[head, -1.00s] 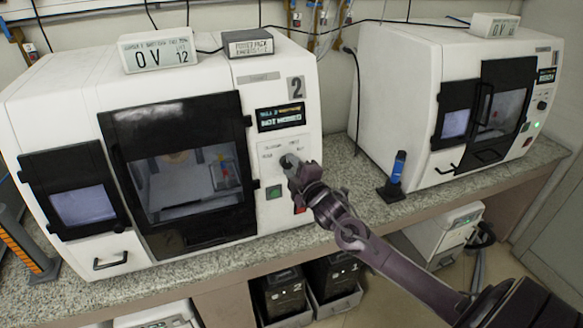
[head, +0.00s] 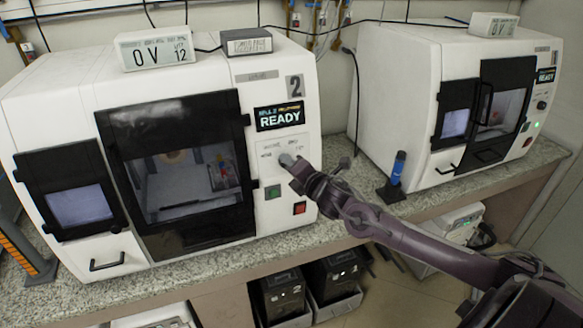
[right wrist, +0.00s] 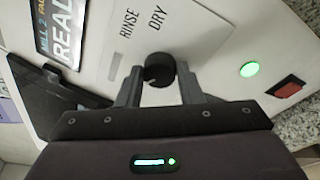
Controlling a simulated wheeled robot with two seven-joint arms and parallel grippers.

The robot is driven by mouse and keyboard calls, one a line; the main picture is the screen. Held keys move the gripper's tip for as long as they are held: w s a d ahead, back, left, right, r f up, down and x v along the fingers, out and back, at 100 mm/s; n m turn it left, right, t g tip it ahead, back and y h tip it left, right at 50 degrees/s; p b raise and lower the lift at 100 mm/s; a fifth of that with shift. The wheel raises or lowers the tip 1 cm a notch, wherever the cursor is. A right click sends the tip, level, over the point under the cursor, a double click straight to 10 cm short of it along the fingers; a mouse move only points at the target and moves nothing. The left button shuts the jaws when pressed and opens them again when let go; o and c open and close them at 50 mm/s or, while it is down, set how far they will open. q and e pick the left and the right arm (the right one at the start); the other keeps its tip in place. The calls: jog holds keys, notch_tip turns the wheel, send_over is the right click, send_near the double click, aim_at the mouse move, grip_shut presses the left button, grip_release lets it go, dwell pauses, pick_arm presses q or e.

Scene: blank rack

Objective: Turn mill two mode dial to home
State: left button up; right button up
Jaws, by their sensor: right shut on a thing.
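Mill two (head: 60,120) is the white machine on the left, marked with a 2. Its display (head: 280,116) reads READY. Its mode dial is a dark round knob (right wrist: 160,70) on a white panel, with RINSE and DRY printed near it in the right wrist view. My right gripper (head: 293,165) is at the panel below the display. In the right wrist view its fingers (right wrist: 160,84) are shut on the dial, one on each side. The gripper hides most of the dial in the head view. The left gripper is not in view.
A lit green button (right wrist: 249,70) and a red switch (head: 300,208) sit below the dial panel. A second mill (head: 400,90) stands to the right. A blue-topped item in a dark stand (head: 396,178) is on the counter between them.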

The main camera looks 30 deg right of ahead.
jog(key=shift+n, duration=0.3)
jog(key=o, duration=1)
jog(key=shift+s, duration=0.1)
jog(key=shift+s+a+r+b, duration=0.1)
jog(key=shift+s+r+b, duration=0.1)
jog(key=shift+s, duration=1.05)
jog(key=shift+s+a+r+b, duration=0.1)
jog(key=shift+s+r+b, duration=0.1)
jog(key=shift+s, duration=1)
jog(key=shift+s+a+r+b, duration=0.1)
jog(key=shift+s+r, duration=0.1)
jog(key=shift+s, duration=1.05)
jog(key=shift+d+f, duration=0.1)
